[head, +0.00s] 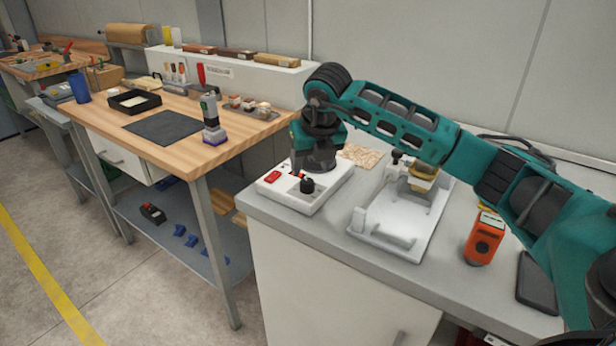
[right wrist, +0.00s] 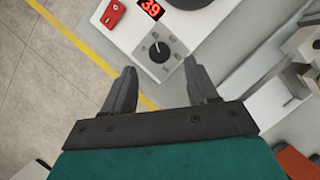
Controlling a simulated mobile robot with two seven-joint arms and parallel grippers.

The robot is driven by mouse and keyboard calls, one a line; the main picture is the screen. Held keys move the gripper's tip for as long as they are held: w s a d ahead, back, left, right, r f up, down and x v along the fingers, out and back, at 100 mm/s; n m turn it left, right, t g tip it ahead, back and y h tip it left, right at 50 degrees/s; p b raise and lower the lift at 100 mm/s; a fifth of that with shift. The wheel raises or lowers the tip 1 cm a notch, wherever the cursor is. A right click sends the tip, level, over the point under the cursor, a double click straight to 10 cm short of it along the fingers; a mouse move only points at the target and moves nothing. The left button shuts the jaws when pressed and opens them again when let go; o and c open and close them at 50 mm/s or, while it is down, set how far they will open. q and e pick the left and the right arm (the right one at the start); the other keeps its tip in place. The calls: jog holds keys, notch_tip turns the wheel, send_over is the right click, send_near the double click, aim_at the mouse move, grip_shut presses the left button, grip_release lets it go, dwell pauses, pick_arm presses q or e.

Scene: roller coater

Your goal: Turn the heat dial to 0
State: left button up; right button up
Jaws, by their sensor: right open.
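My left gripper is not in view.
A white tray-like device (head: 385,238) stands right of the box on the grey counter (head: 290,222). An orange device (head: 484,238) and a dark flat object (head: 536,283) lie further right. A wooden workbench (head: 165,150) with tools stands to the left.

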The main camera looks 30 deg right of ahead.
aim_at(307, 181)
jog(key=x, duration=0.5)
jog(key=shift+f, duration=0.1)
jog(key=shift+w+f, duration=0.15)
jog(key=shift+f, duration=0.1)
jog(key=shift+c, duration=0.4)
jog(key=c, duration=0.9)
jog(key=shift+c, duration=0.2)
